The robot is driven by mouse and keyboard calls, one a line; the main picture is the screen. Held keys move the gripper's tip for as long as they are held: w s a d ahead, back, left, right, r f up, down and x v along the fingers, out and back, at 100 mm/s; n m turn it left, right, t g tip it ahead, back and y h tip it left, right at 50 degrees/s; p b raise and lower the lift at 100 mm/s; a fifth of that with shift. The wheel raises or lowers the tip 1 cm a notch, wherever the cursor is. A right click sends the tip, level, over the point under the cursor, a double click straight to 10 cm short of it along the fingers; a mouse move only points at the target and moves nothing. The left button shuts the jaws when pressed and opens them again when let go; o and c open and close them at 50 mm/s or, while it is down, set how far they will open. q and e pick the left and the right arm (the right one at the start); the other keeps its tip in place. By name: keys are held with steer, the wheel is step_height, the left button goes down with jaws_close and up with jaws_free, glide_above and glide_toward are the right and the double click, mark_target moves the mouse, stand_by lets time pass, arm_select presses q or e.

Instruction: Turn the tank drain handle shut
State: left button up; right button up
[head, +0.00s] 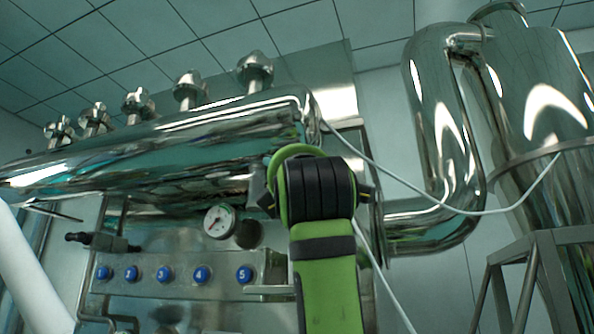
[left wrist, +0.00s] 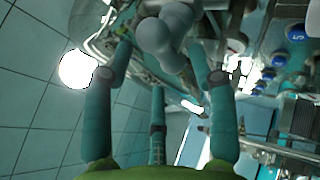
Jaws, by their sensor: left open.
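My left gripper (head: 318,190), green and black, stands in the middle of the head view in front of the steel pipework, seen from behind, so its fingertips are hidden there. In the left wrist view its fingers (left wrist: 163,65) are spread wide apart, open. A smooth grey lobed handle (left wrist: 165,38) shows between and beyond the fingertips. It may be the tank drain handle, but I cannot be sure. I cannot tell whether any finger touches it. My right gripper is in neither view.
A large horizontal steel pipe (head: 120,155) with several knobs spans the upper left. A pressure gauge (head: 219,222) and blue numbered buttons (head: 163,274) lie left of the gripper. A thin white cable (head: 440,205) crosses on the right, before a steel vessel (head: 545,110) on a frame.

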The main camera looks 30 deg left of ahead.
arm_select(q)
steer(key=v, duration=0.7)
steer(key=shift+s+d, duration=0.2)
steer(key=shift+d, duration=0.1)
steer(key=shift+f, duration=0.1)
